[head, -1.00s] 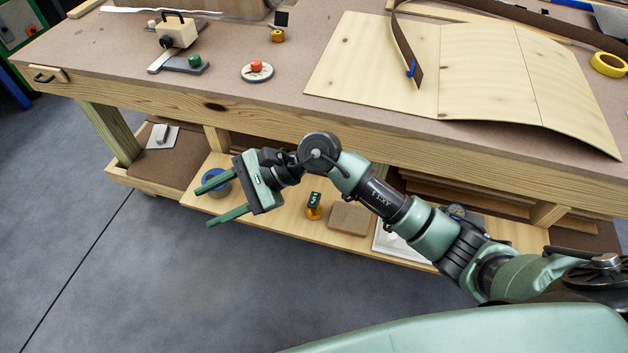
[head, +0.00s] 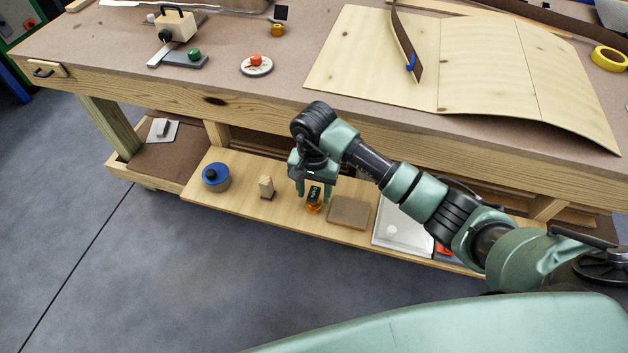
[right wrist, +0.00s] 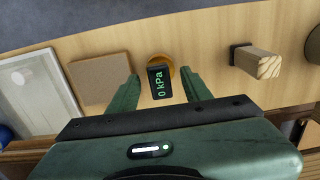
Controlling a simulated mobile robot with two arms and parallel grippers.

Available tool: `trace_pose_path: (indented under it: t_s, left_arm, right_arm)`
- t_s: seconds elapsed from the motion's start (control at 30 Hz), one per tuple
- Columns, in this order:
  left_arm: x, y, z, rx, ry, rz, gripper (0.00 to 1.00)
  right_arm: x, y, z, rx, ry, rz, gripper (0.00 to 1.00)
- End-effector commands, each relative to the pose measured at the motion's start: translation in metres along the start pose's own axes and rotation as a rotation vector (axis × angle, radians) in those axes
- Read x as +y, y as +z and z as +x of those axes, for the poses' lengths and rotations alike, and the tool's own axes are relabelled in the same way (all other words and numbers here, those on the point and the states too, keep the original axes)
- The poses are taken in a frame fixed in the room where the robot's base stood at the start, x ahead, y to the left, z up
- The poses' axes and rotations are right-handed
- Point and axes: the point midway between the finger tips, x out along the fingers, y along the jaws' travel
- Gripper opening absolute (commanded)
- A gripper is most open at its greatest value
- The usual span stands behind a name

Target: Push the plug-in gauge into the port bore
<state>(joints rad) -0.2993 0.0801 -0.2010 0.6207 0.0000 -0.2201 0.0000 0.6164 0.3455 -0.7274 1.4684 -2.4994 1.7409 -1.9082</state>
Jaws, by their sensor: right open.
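The plug-in gauge (head: 314,204) stands on the low wooden shelf, with an orange round base and a dark display. In the right wrist view the gauge (right wrist: 160,84) reads "0 kPa". My right gripper (head: 313,195) is open and points down over the gauge. In the right wrist view its two fingers (right wrist: 160,78) lie one on each side of the gauge, with gaps to both. Whether the fingertips are down at its height I cannot tell. I cannot make out a port bore for certain. My left gripper is not in view.
On the shelf (head: 240,205) are a brown square block (head: 349,212), a small wooden block (head: 266,187), a blue-topped round tin (head: 216,177) and a white tray (head: 402,234). A disc with a red knob (head: 256,62) lies on the bench.

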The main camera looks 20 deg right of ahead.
Motion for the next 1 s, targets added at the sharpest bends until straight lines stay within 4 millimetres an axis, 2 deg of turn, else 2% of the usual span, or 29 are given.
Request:
trace_pose_path:
  t_s: [0.13, 0.43, 0.6, 0.67, 0.7, 0.77, 1.0]
  left_arm:
    - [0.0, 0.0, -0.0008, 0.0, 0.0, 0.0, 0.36]
    - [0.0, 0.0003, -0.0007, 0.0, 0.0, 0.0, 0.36]
    - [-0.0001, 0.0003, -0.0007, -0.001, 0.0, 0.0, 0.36]
    - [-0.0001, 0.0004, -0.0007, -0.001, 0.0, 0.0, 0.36]
    - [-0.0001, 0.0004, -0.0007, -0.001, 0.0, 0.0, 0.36]
    - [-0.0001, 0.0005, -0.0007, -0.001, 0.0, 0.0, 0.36]
    - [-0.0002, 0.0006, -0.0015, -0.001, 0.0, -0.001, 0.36]
  right_arm:
    - [-0.0004, 0.0006, 0.0106, -0.001, -0.001, -0.001, 0.49]
    - [-0.0003, 0.0005, 0.0128, 0.0, -0.001, -0.001, 0.49]
    - [-0.0003, 0.0005, 0.0126, 0.0, -0.001, -0.001, 0.02]
    - [-0.0002, 0.0004, 0.0126, 0.0, -0.001, -0.001, 0.0]
    - [-0.0002, 0.0004, 0.0126, 0.0, -0.001, -0.001, 0.18]
    - [-0.0002, 0.0004, 0.0125, 0.0, -0.001, -0.001, 0.01]
    - [-0.0002, 0.0001, 0.0112, 0.001, -0.001, -0.001, 0.0]
